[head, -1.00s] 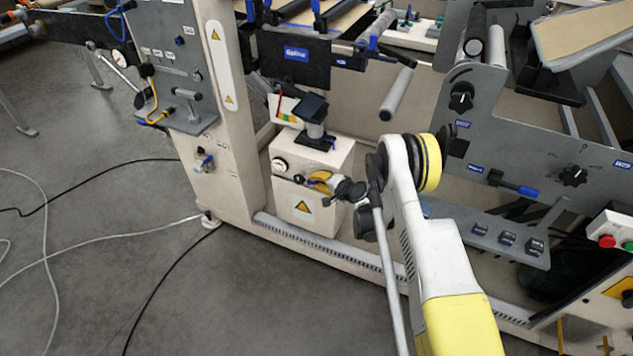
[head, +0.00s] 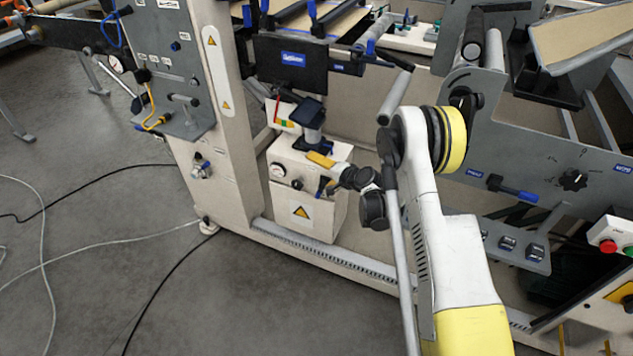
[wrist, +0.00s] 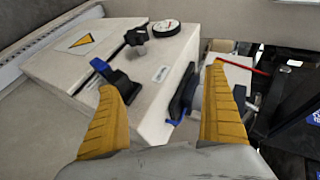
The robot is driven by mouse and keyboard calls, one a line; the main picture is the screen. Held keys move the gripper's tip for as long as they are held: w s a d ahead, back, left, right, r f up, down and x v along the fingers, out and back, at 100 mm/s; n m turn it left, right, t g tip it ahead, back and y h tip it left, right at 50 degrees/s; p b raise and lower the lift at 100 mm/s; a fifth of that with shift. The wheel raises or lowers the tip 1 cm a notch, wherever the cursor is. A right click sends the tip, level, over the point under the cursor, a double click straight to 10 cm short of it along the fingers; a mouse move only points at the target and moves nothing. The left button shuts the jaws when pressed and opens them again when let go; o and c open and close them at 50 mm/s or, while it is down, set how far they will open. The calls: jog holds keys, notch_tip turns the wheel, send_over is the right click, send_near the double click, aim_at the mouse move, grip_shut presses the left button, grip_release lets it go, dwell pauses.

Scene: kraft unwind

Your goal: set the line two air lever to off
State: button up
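A blue-handled lever (wrist: 114,78) is on the face of a cream box in the wrist view; its small label is too small to read. In the head view its blue part (head: 326,187) shows beside my wrist. My gripper (wrist: 163,82) is open, its two yellow fingers wide apart over the box. The left fingertip overlaps the lever in the picture; I cannot tell whether they touch. The right fingertip is by a dark block with a blue part. In the head view my gripper (head: 320,160) is at the box's upper front edge. No frame confirms which line the lever serves.
The cream box (head: 283,203) also carries a gauge (wrist: 166,28) and a black knob (wrist: 136,36). A dark post (head: 312,118) stands on its top. Another blue-handled fitting (head: 203,170) is on the left column. Floor at left is open, with cables.

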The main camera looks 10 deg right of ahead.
jog(key=a+r, duration=0.2)
jog(key=r, duration=0.1)
jog(key=shift+a+r, duration=0.15)
jog(key=shift+a, duration=0.1)
jog(key=c, duration=0.9)
jog(key=shift+o, duration=0.2)
jog(key=shift+w+a+f, duration=0.1)
jog(key=shift+w+f, duration=0.05)
jog(key=shift+f, duration=0.1)
jog(key=shift+d, duration=0.2)
